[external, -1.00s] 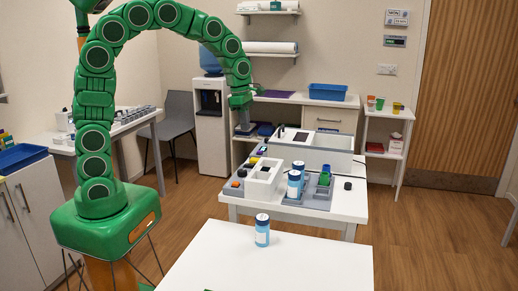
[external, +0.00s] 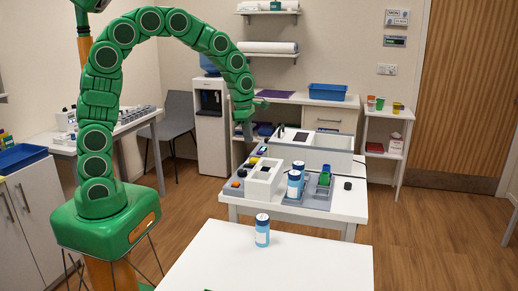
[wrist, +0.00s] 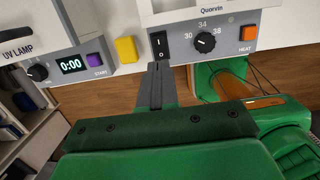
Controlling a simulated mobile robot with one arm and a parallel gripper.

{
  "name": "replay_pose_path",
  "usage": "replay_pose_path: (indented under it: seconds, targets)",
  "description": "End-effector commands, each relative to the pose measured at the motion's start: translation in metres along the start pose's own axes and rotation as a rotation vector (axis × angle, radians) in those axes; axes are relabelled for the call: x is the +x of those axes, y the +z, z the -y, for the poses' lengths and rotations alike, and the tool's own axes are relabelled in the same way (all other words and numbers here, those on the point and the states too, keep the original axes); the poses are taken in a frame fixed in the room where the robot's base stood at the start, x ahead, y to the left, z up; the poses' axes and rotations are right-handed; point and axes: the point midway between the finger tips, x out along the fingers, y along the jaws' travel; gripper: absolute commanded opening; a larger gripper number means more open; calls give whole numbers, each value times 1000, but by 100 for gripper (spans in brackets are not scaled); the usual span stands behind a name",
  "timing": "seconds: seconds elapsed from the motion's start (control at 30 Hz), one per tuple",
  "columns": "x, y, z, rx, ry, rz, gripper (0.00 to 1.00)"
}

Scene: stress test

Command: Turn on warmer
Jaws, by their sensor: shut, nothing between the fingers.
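The warmer (wrist: 275,28) has a grey front panel in the wrist view, with a black rocker switch (wrist: 159,45), a black dial (wrist: 204,43) marked 30, 34 and 38, and an orange HEAT button (wrist: 249,33). In the external view the warmer (external: 264,183) looks like the white box on the middle table. My gripper (wrist: 160,68) is shut and empty. Its tips are just below the rocker in the wrist picture; I cannot tell whether they touch the panel. My gripper (external: 246,138) hangs near the table's far left side in the external view.
A UV lamp (wrist: 68,62) with a 0:00 display and purple START button stands left of the warmer. A yellow block (wrist: 126,49) is between them. A blue-labelled bottle (external: 262,231) stands on the near white table. Bottles and a grey rack (external: 318,199) stand beside the warmer.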

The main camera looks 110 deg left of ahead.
Motion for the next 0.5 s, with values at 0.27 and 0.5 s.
replay_pose_path:
  seconds: [0.27,0.5]
  targets:
    - [46,1,0,0,0,1,0]
    - [77,0,0,-1,0,2,0]
